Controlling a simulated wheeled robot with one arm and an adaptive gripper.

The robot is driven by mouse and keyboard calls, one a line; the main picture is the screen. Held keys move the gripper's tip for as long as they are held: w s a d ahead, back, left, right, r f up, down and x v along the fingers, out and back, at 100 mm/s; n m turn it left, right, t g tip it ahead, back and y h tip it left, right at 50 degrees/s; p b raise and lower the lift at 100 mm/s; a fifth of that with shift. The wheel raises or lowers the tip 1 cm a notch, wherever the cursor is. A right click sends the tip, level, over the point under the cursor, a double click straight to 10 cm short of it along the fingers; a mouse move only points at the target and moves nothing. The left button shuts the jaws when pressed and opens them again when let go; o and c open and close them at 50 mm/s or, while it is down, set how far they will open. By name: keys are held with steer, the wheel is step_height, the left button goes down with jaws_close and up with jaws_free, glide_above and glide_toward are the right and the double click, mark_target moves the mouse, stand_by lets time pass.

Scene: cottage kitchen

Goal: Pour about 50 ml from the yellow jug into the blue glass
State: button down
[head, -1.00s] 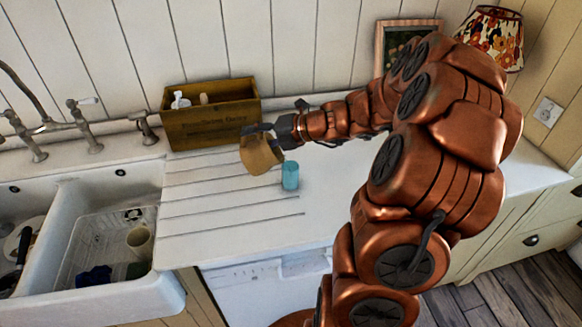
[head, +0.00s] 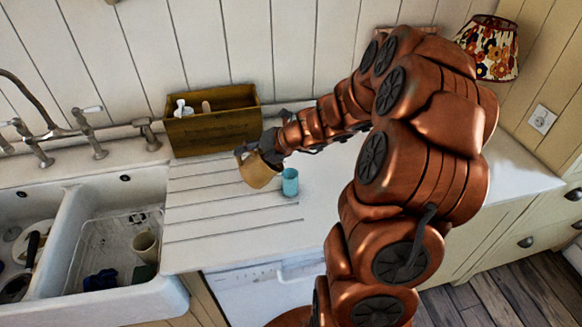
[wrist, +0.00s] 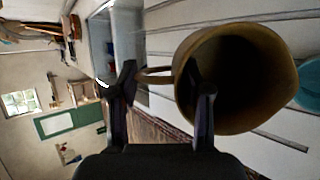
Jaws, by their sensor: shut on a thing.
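The yellow jug (head: 257,172) is held above the white drainboard, just left of the blue glass (head: 290,182), and looks tilted. My gripper (head: 270,146) is shut on the jug at its handle side. In the wrist view, the jug (wrist: 272,118) has its dark mouth facing the camera, with its handle between my fingers (wrist: 165,80). The blue glass (wrist: 309,86) shows partly at the right edge, beyond the jug's rim. The glass stands upright on the drainboard. No liquid stream is visible, and the level in either vessel cannot be told.
A wooden box (head: 213,122) with bottles stands behind the jug against the wall. A double white sink (head: 110,235) with taps (head: 92,132) lies left, holding dishes. The grooved drainboard (head: 215,225) is clear in front. A floral lamp (head: 488,45) stands at the back right.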

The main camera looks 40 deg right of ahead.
mark_target(240, 163)
steer(key=shift+w+a+f+g+h, duration=0.25)
steer(key=shift+a+f+h, duration=0.1)
steer(key=shift+a+f, duration=0.1)
steer(key=shift+w+a+f+g+h, duration=0.1)
steer(key=shift+a+f+g+h, duration=0.15)
steer(key=shift+a+f+h, duration=0.15)
steer(key=shift+w+a+f+n+h, duration=0.25)
steer(key=shift+a+f+n, duration=0.15)
steer(key=shift+a, duration=0.05)
steer(key=shift+w+a+f+g+h, duration=0.25)
steer(key=shift+a+f+g+h, duration=0.25)
steer(key=shift+f, duration=0.05)
steer(key=shift+a, duration=0.1)
stand_by(0.4)
steer(key=shift+w+a+f+n+g+h, duration=0.2)
steer(key=shift+w+a+f+g+h, duration=0.15)
steer(key=shift+a+f+h, duration=0.3)
steer(key=shift+w+a+f+n+g+h, duration=0.2)
steer(key=shift+w+a+f+g+h, duration=0.1)
steer(key=shift+a+f+h, duration=0.4)
steer(key=shift+w+a+f+n+g+h, duration=0.3)
steer(key=shift+a+f+h, duration=0.25)
steer(key=shift+f, duration=0.25)
steer(key=shift+w+f, duration=0.1)
steer(key=shift+w+a+f+h, duration=0.1)
steer(key=shift+a+f+h, duration=0.05)
steer(key=shift+h, duration=0.15)
steer(key=shift+a+f+g, duration=0.1)
steer(key=shift+f+g, duration=0.1)
steer(key=shift+g, duration=0.05)
